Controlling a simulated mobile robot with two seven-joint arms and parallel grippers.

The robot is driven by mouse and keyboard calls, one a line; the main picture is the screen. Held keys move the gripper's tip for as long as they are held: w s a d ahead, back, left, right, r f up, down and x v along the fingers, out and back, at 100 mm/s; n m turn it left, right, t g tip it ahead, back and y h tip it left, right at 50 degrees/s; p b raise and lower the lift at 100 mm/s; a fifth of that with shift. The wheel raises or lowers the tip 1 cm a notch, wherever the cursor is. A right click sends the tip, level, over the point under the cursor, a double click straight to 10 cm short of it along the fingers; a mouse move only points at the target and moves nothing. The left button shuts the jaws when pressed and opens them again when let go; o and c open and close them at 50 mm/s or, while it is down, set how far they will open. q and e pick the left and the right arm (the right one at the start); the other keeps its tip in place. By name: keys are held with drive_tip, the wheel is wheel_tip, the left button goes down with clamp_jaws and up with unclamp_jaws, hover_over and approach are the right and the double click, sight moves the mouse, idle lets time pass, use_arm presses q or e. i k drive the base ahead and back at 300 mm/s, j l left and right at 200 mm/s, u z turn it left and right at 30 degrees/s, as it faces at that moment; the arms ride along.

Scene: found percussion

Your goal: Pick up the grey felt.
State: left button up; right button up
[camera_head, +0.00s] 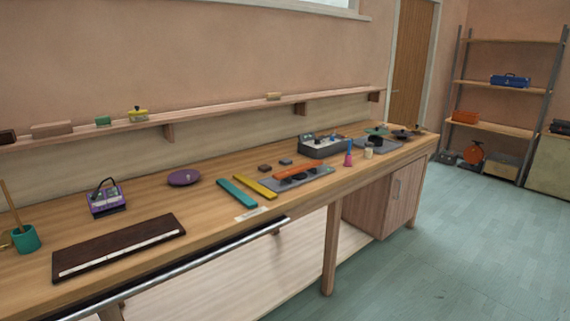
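A small grey-blue block (286,162) lies on the wooden workbench (215,205), beside a small dark brown block (264,168). The grey-blue block may be the grey felt, but it is too small to be sure of its material. A flat grey mat or plate (321,181) lies in front of it, with an orange bar (299,170) and dark pieces on it. A second grey flat piece (378,147) lies farther right. Neither of my grippers is in view.
Yellow (255,187) and teal (237,193) bars lie left of the grey mat. A grey device (321,147) stands behind it; a pink bell-like object (348,156) stands to the right. A metal rail (190,265) runs along the bench front. The floor (440,245) at right is clear.

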sight(286, 162)
drive_tip(key=i+z, duration=0.3)
drive_tip(key=i, duration=0.2)
drive_tip(key=i+z, duration=0.3)
drive_tip(key=i, duration=0.25)
drive_tip(key=i+j+z, duration=0.3)
drive_tip(key=i, duration=0.2)
drive_tip(key=l, duration=0.05)
